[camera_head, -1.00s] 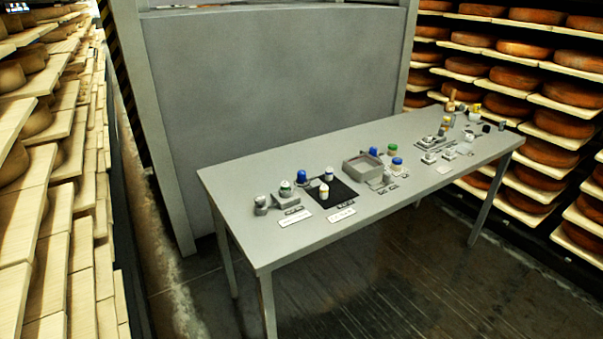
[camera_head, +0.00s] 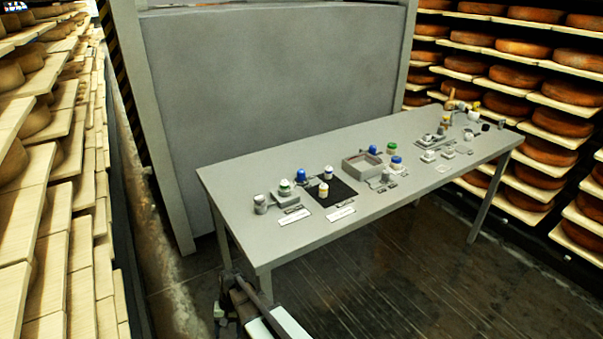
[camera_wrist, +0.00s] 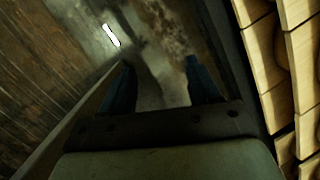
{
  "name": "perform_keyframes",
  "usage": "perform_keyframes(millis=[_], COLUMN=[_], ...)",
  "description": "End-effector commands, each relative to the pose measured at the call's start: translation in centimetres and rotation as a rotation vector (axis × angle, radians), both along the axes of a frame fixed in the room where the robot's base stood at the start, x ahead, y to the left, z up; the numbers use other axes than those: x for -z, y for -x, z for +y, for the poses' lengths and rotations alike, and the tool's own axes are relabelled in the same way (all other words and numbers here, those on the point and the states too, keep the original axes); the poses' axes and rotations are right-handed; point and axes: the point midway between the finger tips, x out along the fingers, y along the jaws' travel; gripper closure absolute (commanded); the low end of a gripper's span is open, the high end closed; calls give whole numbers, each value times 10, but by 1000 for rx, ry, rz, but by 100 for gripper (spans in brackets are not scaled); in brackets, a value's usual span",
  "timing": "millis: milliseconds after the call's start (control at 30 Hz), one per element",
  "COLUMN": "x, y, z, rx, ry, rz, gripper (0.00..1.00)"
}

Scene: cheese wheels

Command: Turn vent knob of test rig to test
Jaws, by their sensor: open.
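The grey table (camera_head: 240,200) carries several small devices. At its left end are a small grey fitting (camera_head: 260,203) and a grey block with a green-and-white top (camera_head: 285,192). Around the middle are a square grey tray (camera_head: 358,168) and a small grey device (camera_head: 385,176). I cannot tell which device is the test rig or where its vent knob is. My gripper (camera_wrist: 161,88) is open and empty in the wrist view, pointing toward the floor. In the head view my arm shows at the bottom, in front of the table's near left leg.
Shelves of cheese wheels stand at the left (camera_head: 30,170) and right (camera_head: 545,120). A grey panel (camera_head: 270,90) is behind the table. Blue, white and green-capped containers, a black mat (camera_head: 335,196) and white labels are on the table. The table's front edge is clear.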

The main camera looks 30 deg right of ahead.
Motion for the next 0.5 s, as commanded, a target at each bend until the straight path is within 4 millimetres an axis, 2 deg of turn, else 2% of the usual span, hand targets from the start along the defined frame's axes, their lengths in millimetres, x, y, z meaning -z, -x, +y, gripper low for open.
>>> perform_keyframes(millis=[33, 100, 367, 500], x=[-13, -31, -101, -143], y=[-23, -45, -118, -154], z=[3, 7, 18, 21], rx=[18, 42, 126, 172], ry=[-12, -28, -92, -128], rz=[-20, -41, -107, -139], gripper=[39, 39, 39, 39])
